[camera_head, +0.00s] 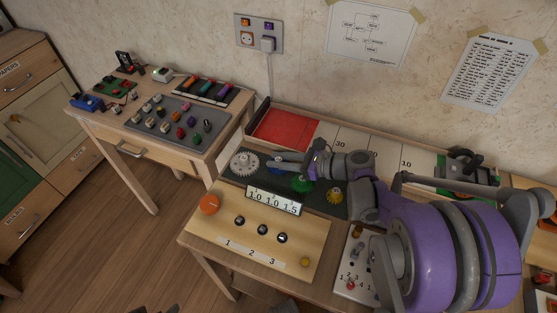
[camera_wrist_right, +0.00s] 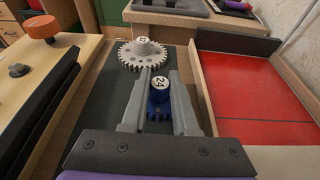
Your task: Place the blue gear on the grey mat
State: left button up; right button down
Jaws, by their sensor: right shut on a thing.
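The blue gear (camera_wrist_right: 158,108) has a knob with a white top marked 24. It sits between the fingers of my right gripper (camera_wrist_right: 160,95), which is shut on its knob. In the head view the right gripper (camera_head: 275,161) is over the left part of a dark grey mat (camera_head: 330,208), and a bit of the blue gear (camera_head: 276,171) shows under the fingers. I cannot tell whether the gear touches the mat. A white gear (camera_head: 244,163) stands just beyond it, also in the wrist view (camera_wrist_right: 142,53). My left gripper is not in view.
A green gear (camera_head: 301,184) and a yellow gear (camera_head: 335,196) stand on the right, near my arm. A display (camera_head: 275,201) and a wooden panel with an orange knob (camera_head: 209,204) lie in front. A red tray section (camera_head: 285,129) with raised walls is behind.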

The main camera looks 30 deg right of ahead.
jog(key=c, duration=0.7)
grip_release()
jog(key=shift+f, duration=0.1)
jog(key=shift+r, duration=0.3)
jog(key=p+v, duration=0.2)
jog(key=v, duration=1)
jog(key=shift+f, duration=0.15)
